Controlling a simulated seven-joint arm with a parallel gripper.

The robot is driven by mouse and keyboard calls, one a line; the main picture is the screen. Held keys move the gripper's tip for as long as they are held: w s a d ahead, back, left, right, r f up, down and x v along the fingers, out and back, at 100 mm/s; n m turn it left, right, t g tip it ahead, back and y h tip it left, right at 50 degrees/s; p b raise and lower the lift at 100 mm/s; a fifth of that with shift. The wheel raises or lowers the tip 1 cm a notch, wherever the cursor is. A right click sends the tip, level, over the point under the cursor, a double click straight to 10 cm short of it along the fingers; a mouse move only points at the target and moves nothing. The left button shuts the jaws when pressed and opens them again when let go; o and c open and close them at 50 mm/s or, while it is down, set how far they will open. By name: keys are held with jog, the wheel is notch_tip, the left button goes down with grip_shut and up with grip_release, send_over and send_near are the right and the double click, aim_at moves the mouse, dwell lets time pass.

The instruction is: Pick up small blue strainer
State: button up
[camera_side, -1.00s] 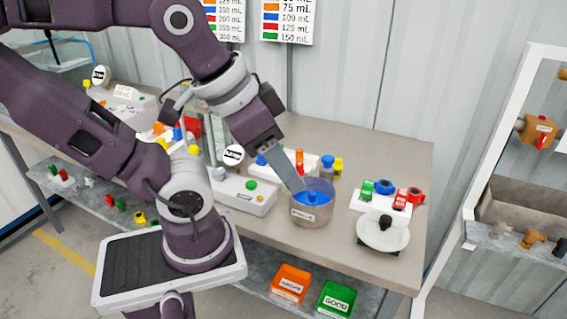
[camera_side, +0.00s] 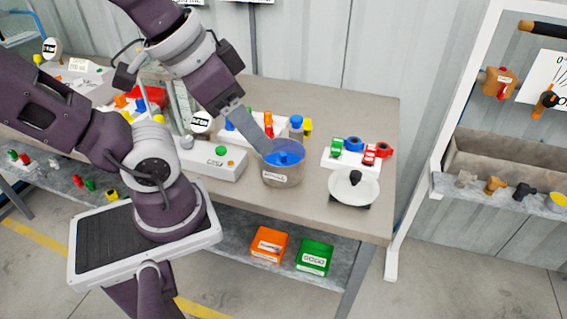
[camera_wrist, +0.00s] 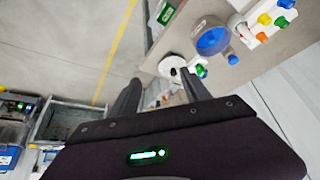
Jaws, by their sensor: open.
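A white block (camera_side: 345,160) at the right of the bench holds small green, blue and red ring-shaped pieces. The blue one (camera_side: 353,144) may be the small blue strainer; its details are too small to tell. A grey pot (camera_side: 282,175) with a blue inside and a blue knob-like part (camera_side: 283,158) stands left of the block. My gripper (camera_side: 266,147) is at the pot's upper left rim in the side view; contact cannot be told. In the wrist view my gripper (camera_wrist: 163,84) has its two dark fingers apart with nothing held between them. The pot (camera_wrist: 213,40) shows above and beyond them.
A white round dish (camera_side: 354,190) with a black knob stands in front of the block. White units with coloured knobs (camera_side: 215,163) crowd the bench left of the pot. A white-framed rack (camera_side: 425,165) stands at right.

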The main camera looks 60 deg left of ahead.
jog(key=n+g+h, duration=0.1)
jog(key=n+g, duration=0.5)
jog(key=n, duration=1.2)
send_over(282, 153)
jog(key=f, duration=1.8)
jog(key=shift+a+f, duration=0.1)
jog(key=shift+a, duration=0.15)
jog(key=f, duration=0.6)
jog(key=shift+d+f, duration=0.4)
jog(key=shift+f, duration=0.35)
grip_shut()
